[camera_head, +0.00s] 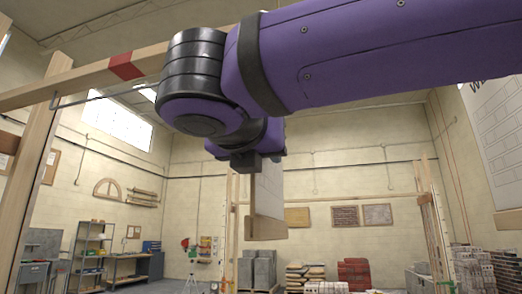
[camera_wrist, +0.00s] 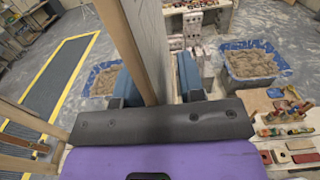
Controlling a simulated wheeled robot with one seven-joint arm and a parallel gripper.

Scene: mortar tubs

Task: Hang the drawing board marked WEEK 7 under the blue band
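My gripper (camera_wrist: 157,80) has its two blue-grey fingers on either side of a wood-edged board (camera_wrist: 150,35), seen almost edge-on in the wrist view, and appears shut on it. In the head view this board (camera_head: 267,195) shows pale with a wooden lower edge, upright in the air beyond my wrist. Its marking is not readable. A wooden beam (camera_head: 75,82) with a red band (camera_head: 126,66) and a thin metal hook (camera_head: 55,101) crosses the upper left. No blue band is in view. My arm hides part of the beam.
A large white board (camera_head: 495,125) with a brick drawing and partly cut-off lettering is at the right edge. A wooden post (camera_head: 40,165) stands left. Blue tubs (camera_wrist: 250,65) of sandy material and a cluttered worktop (camera_wrist: 290,125) lie below. Shelves (camera_head: 92,250) stand far back.

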